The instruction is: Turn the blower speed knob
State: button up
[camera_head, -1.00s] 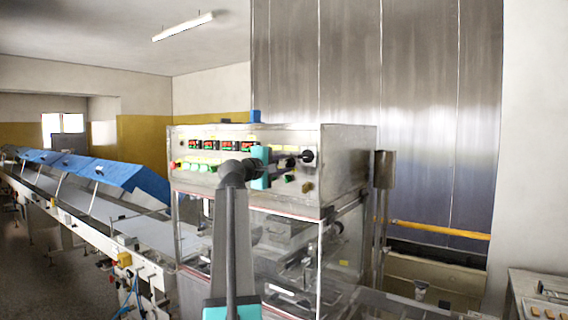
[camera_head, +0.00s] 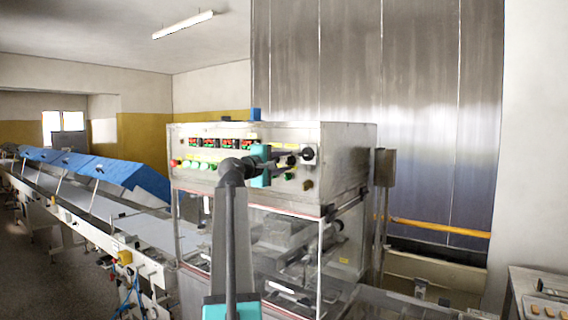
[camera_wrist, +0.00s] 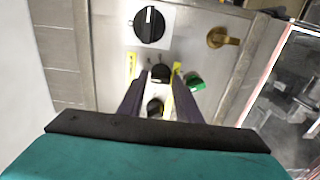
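The control panel (camera_head: 340,160) of the steel machine faces me, and I cannot read which knob is the blower speed knob. In the wrist view a large black knob (camera_wrist: 150,25) sits on a white plate, with its white mark nearly upright. A smaller black knob (camera_wrist: 160,73) lies between the tips of my gripper (camera_wrist: 160,80). Another black knob (camera_wrist: 155,106) shows further back between the fingers. The fingers stand apart, with small gaps beside the smaller knob; contact is not clear. In the head view my gripper (camera_head: 282,160) reaches the panel's right part, partly hiding the knobs.
A green switch (camera_wrist: 195,82) is close to the right finger. A brass knob (camera_wrist: 222,38) is at the upper right. Red displays (camera_head: 225,144) and green buttons (camera_head: 202,165) are left of my gripper. A conveyor with blue covers (camera_head: 105,170) runs left.

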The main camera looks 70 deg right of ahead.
jog(key=b+v, duration=0.4)
jog(key=v, duration=0.9)
jog(key=shift+a, duration=0.25)
jog(key=shift+w, duration=0.15)
